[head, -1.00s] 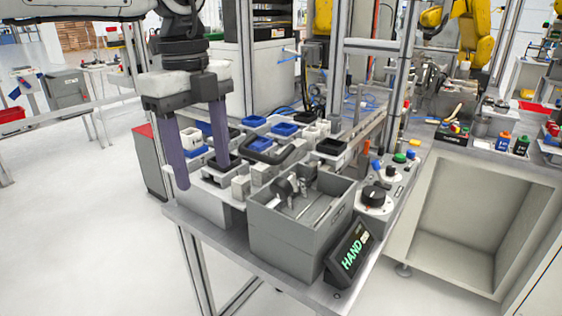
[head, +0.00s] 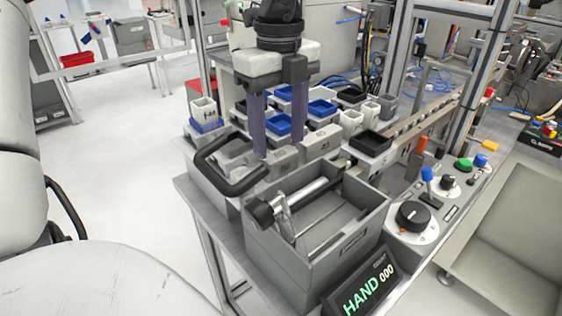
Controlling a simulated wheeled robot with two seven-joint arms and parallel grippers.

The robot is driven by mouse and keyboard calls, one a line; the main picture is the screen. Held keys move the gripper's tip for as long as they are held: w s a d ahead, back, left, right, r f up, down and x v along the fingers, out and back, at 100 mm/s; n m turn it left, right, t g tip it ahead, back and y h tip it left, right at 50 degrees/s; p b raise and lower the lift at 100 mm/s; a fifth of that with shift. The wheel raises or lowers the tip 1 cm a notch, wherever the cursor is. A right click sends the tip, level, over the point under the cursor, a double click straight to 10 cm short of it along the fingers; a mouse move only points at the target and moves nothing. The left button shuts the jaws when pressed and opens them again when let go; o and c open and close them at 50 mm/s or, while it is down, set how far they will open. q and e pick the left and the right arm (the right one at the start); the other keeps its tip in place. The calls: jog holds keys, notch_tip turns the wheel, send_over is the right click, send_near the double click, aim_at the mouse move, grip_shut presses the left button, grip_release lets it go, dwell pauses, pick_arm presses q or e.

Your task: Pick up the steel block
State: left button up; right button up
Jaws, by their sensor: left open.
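Two pale grey, metal-looking blocks lie on the bench behind the grey box: a nearer block (head: 284,158) and a block further right (head: 320,141). I cannot tell for sure which is the steel block. My left gripper (head: 279,148) points down from above with its two purple-grey fingers spread apart. Its fingertips are close to the blocks and partly overlap them in the picture. I see nothing held between the fingers, and contact is not clear. My right gripper is not in view.
A grey open box (head: 345,215) with a metal bar stands in front. A black handle (head: 222,160) is at its left. Blue trays (head: 322,108), a black tray (head: 371,142) and white cups surround the gripper. A control panel (head: 412,215) is at right, a HAND display (head: 362,290) in front.

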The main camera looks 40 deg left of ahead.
aim_at(280, 153)
pick_arm(q)
notch_tip(280, 153, down, 5)
jog(key=shift+d+r, duration=0.1)
jog(key=c, duration=1)
jog(key=shift+r, duration=0.1)
jog(key=shift+r, duration=0.1)
notch_tip(280, 153, up, 9)
jog(key=shift+r, duration=0.4)
jog(key=shift+s, duration=0.1)
